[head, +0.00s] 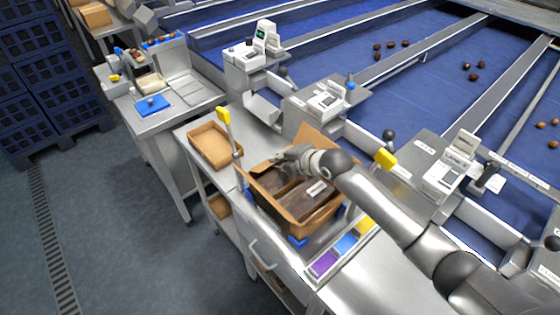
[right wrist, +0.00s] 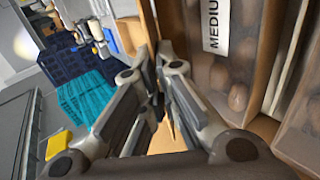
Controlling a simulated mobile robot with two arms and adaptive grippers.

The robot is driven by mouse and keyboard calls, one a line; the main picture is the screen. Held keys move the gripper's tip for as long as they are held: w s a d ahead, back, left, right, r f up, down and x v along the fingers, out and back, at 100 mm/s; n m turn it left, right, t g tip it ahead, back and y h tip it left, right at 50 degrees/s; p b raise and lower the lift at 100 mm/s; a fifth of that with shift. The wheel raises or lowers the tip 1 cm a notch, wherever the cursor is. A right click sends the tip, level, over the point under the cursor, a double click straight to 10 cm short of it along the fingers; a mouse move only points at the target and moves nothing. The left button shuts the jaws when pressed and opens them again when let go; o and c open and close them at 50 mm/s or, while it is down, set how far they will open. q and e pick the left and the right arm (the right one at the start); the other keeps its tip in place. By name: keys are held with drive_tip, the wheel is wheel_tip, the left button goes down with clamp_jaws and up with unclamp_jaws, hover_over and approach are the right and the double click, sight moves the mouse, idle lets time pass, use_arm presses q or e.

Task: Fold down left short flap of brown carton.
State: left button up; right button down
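The brown carton (head: 302,222) stands open on the steel bench, with dark contents and a white label inside. Its far flap (head: 318,143) stands up. My right gripper (head: 277,159) is at the carton's left end, by the left short flap, which it partly hides; I cannot tell whether they touch. In the right wrist view the fingers (right wrist: 152,76) come close together and look shut, with no clear object between them. My left gripper is not in view.
An empty brown tray (head: 212,146) lies left of the carton. Yellow-topped posts (head: 224,116) stand near it. Weighing units (head: 328,100) and blue belts with dates lie beyond.

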drive_tip(key=shift+s+d+f+t+y+b, duration=0.2)
drive_tip(key=shift+f+t+y+b, duration=0.15)
drive_tip(key=shift+f+b, duration=0.45)
drive_tip(key=shift+r+t+b, duration=0.25)
drive_tip(key=shift+b, duration=0.2)
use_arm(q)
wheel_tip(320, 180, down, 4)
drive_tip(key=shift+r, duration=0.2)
use_arm(e)
drive_tip(key=shift+r, duration=0.1)
drive_tip(key=c, duration=1.7)
unclamp_jaws()
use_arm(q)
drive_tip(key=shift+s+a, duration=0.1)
use_arm(e)
drive_tip(key=v, duration=0.7)
drive_tip(key=shift+s+d, duration=0.15)
drive_tip(key=shift+s, duration=0.05)
